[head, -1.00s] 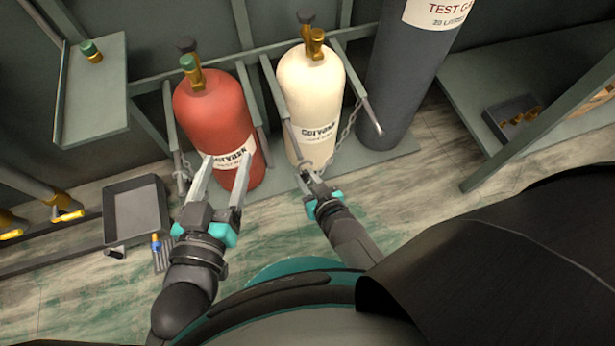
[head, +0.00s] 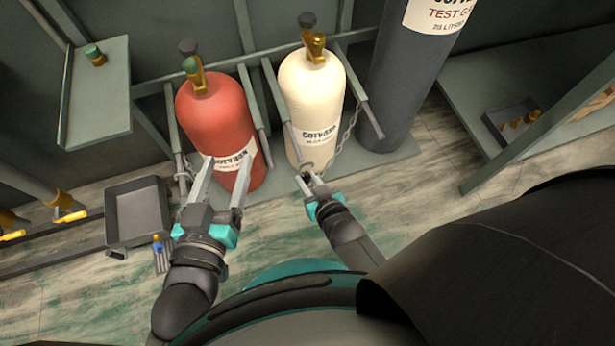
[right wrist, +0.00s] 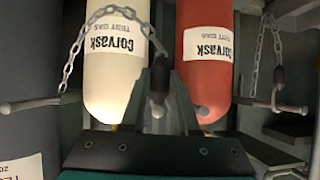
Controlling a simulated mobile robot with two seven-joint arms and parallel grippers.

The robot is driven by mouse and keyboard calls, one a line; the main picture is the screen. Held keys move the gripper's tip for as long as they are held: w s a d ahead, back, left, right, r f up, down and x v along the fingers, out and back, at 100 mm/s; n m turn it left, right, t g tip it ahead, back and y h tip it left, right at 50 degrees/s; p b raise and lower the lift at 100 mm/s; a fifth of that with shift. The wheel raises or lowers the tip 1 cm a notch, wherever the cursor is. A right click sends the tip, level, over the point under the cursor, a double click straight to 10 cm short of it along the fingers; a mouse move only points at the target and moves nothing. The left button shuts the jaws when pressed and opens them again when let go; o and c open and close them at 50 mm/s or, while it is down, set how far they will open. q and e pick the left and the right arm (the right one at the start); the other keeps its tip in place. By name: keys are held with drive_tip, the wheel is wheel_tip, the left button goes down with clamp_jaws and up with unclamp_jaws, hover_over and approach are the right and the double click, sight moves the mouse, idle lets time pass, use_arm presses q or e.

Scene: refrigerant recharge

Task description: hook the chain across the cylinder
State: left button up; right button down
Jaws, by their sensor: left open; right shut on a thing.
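The cream cylinder (head: 312,95) stands upright between two grey rack arms and also shows in the right wrist view (right wrist: 117,75). The chain (head: 347,128) hangs from the arm on its right and sags across its front; in the right wrist view the chain (right wrist: 72,62) loops from the left bar to my gripper. My right gripper (head: 306,181) is shut on the chain's end, low in front of the cream cylinder, by the left arm's tip. The exact grip on the hook is hidden. My left gripper (head: 227,165) is open and empty before the red cylinder (head: 215,115).
A dark grey cylinder (head: 410,75) stands at right. Another chain (right wrist: 258,50) hangs beside the red cylinder. A grey tray (head: 138,212) lies on the floor at left. Shelves (head: 95,95) flank the rack. Open floor lies in front.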

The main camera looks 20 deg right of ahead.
drive_tip(key=shift+w, duration=0.1)
drive_tip(key=shift+w+a, duration=0.1)
drive_tip(key=shift+w, duration=1.4)
drive_tip(key=shift+w+b, duration=0.5)
drive_tip(key=shift+w, duration=0.7)
drive_tip(key=shift+s+f, duration=0.25)
drive_tip(key=shift+s, duration=0.05)
drive_tip(key=shift+f, duration=0.25)
